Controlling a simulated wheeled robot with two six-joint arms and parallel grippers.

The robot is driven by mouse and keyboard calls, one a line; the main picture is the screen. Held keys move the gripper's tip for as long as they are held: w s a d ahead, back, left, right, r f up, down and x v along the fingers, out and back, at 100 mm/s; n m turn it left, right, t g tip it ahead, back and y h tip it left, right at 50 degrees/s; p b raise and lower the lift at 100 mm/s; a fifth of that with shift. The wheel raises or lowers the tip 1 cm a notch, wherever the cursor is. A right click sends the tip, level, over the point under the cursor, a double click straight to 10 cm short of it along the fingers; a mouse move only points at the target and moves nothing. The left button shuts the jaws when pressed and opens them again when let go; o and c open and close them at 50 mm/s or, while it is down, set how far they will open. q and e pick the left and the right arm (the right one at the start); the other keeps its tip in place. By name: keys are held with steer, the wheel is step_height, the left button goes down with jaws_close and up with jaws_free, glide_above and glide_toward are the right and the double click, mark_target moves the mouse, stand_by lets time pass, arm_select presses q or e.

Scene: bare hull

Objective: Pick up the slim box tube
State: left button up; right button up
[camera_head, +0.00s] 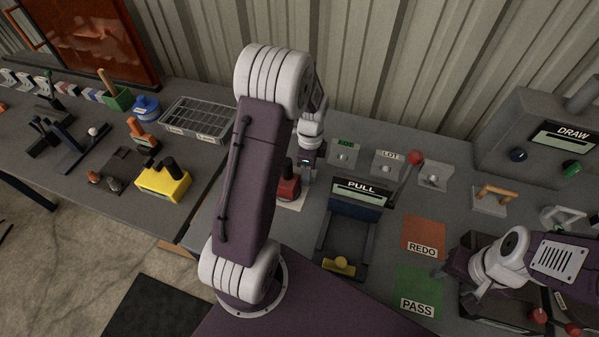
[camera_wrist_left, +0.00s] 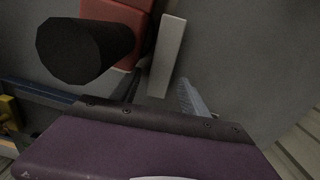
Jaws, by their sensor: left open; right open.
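A slim light-grey box tube (camera_wrist_left: 168,55) shows in the left wrist view, close beside a red block with a black round knob (camera_wrist_left: 85,48). My left gripper (camera_wrist_left: 164,84) is open, with one finger on each side of the tube's near end. I cannot tell whether the fingers touch it. In the head view my left arm hangs over the bench beside the red block (camera_head: 288,188), and I cannot make out the tube there. My right gripper (camera_head: 456,283) is open and empty at the lower right, near the green PASS mat (camera_head: 419,290).
A PULL station (camera_head: 359,194) stands right of the left gripper, with a red-knobbed lever (camera_head: 415,158) beside it. An orange REDO mat (camera_head: 424,236) lies nearby. A yellow block (camera_head: 163,184) and a grey compartment tray (camera_head: 199,117) sit on the left bench.

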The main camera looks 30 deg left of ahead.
arm_select(q)
steer(key=shift+s+r, duration=0.1)
steer(key=shift+s, duration=0.1)
jaws_close()
arm_select(e)
steer(key=shift+s, duration=0.15)
arm_select(q)
steer(key=shift+w, duration=0.1)
